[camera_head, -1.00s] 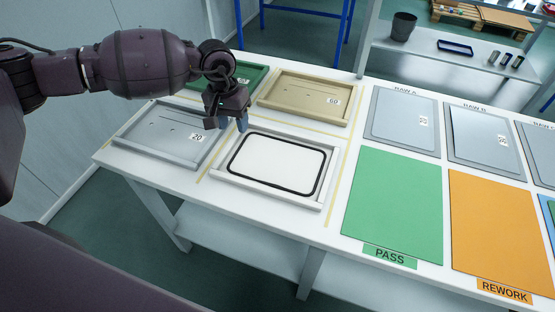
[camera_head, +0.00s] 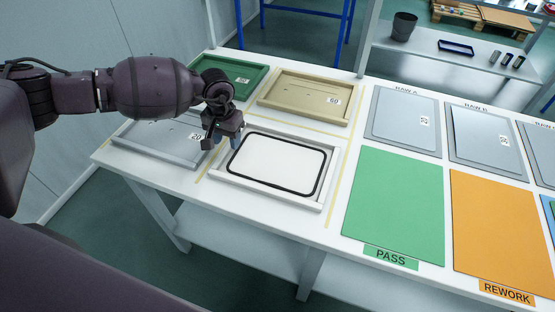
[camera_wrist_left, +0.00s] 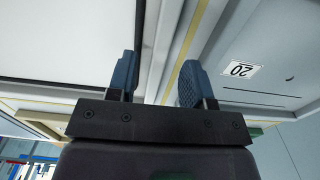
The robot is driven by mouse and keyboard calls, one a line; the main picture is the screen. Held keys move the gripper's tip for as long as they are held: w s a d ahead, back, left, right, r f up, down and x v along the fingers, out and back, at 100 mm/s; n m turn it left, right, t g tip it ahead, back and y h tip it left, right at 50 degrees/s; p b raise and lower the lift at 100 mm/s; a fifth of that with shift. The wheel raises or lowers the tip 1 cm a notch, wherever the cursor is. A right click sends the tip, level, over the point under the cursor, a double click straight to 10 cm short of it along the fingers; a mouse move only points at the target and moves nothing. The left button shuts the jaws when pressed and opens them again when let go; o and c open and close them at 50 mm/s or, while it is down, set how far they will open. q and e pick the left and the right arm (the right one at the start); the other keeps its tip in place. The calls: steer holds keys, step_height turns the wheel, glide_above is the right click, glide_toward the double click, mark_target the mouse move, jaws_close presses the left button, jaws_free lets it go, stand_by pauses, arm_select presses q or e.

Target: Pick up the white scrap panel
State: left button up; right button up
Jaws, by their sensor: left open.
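A white panel (camera_head: 275,166) with a black band around its edge lies flat in a pale framed tray (camera_head: 265,205) on the table. It also shows at the upper left of the left wrist view (camera_wrist_left: 60,38). My left gripper (camera_head: 221,143) is open and empty, over the tray's left edge and beside the panel. In the left wrist view, its two blue fingers (camera_wrist_left: 158,66) stand apart with the tray's left wall between or below them. I cannot tell whether they touch it. My right gripper is not in view.
A grey tray marked 20 (camera_head: 165,138) is close on the left. A green tray (camera_head: 238,78) and a tan tray marked 60 (camera_head: 305,97) lie behind. A green PASS mat (camera_head: 395,205) and an orange REWORK mat (camera_head: 502,225) lie to the right.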

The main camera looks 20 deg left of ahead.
arm_select(q)
step_height(320, 180, down, 2)
steer(key=shift+f, duration=0.15)
steer(key=shift+c, duration=0.3)
jaws_close()
